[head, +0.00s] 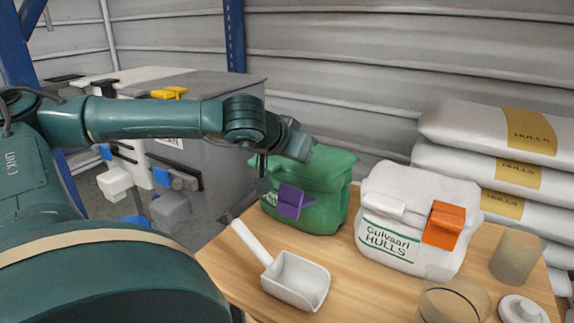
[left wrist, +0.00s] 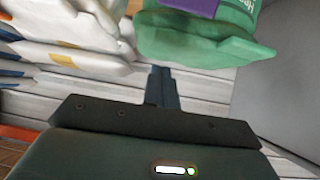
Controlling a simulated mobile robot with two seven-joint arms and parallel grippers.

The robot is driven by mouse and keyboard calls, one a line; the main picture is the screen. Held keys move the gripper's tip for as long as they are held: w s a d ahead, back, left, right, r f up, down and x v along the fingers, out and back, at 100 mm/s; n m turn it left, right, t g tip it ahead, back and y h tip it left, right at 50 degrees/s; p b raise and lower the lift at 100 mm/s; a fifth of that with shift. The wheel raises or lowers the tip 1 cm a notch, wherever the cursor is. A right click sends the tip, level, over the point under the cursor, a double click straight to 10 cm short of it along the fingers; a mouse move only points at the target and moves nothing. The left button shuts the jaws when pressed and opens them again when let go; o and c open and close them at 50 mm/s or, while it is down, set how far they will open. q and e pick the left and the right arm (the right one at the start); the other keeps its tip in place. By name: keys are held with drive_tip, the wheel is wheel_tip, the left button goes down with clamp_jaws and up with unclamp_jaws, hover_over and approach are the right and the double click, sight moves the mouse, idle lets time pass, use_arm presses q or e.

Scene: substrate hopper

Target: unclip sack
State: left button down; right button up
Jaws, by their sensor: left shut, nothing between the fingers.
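A green sack (head: 325,205) stands on the wooden table (head: 235,268) with a purple clip (head: 292,201) on its front. A white sack (head: 385,198) labelled "HULLS" stands to its right with an orange clip (head: 444,225) on it. My left gripper (head: 263,187) is shut and empty, at the left edge of the green sack, left of the purple clip. In the left wrist view its shut fingers (left wrist: 162,88) point toward the green sack (left wrist: 205,38), and part of the purple clip (left wrist: 195,6) shows at the top edge. I cannot tell whether they touch the sack. My right gripper is not in view.
A white scoop (head: 296,281) lies at the table's front. Clear cups (head: 515,256) and a white lid (head: 522,309) stand at the right. Stacked white sacks (head: 485,138) fill the back right. A grey hopper (head: 225,95) stands behind my left arm.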

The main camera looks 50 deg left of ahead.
use_arm(q)
drive_tip(key=shift+s+d+b, duration=0.1)
drive_tip(key=shift+s+d, duration=0.1)
drive_tip(key=shift+s, duration=0.65)
drive_tip(key=shift+s+d+b, duration=0.1)
drive_tip(key=shift+s+d, duration=0.1)
drive_tip(key=shift+s, duration=0.6)
drive_tip(key=shift+s+d+b, duration=0.1)
drive_tip(key=shift+s+d, duration=0.1)
drive_tip(key=shift+s, duration=0.65)
